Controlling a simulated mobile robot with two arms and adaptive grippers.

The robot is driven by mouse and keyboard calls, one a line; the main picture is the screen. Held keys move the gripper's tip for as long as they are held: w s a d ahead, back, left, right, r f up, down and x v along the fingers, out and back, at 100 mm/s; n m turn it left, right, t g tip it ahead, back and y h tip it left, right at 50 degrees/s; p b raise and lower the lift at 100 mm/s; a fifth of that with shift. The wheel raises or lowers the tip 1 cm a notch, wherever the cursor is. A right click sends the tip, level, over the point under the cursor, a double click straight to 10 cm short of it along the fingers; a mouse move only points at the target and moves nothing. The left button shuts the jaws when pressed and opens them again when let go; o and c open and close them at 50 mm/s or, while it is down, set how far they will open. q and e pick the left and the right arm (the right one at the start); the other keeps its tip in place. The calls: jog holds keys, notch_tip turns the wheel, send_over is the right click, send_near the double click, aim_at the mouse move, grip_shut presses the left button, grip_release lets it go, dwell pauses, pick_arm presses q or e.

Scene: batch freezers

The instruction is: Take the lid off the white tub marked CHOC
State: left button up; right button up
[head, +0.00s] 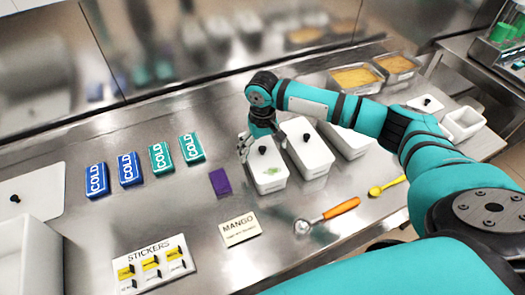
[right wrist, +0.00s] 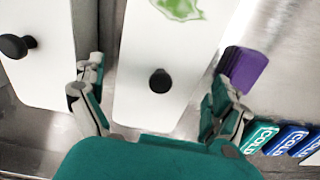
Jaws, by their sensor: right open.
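Several white tubs stand in a row on the steel counter. The left tub (head: 270,183) has a white lid with a black knob (head: 262,150) and a green leaf mark, which also shows in the right wrist view (right wrist: 182,8). The middle tub (head: 312,167) has a plain-looking white lid with a black knob (head: 306,138). A third tub (head: 350,144) is partly behind my arm. I cannot read CHOC on any of them. My right gripper (right wrist: 153,92) is open, its fingers apart on either side of the left tub's lid, with the knob (right wrist: 160,82) between them, not gripped.
Blue and green COLD packs (head: 127,169), a purple block (head: 220,181) and a MANGO card (head: 240,228) lie left of the tubs. An orange-handled scoop (head: 342,208) and a yellow spoon (head: 388,186) lie in front. Pans of yellow food (head: 355,79) stand behind.

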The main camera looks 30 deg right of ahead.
jog(key=shift+s, duration=0.1)
grip_shut()
dwell(0.6)
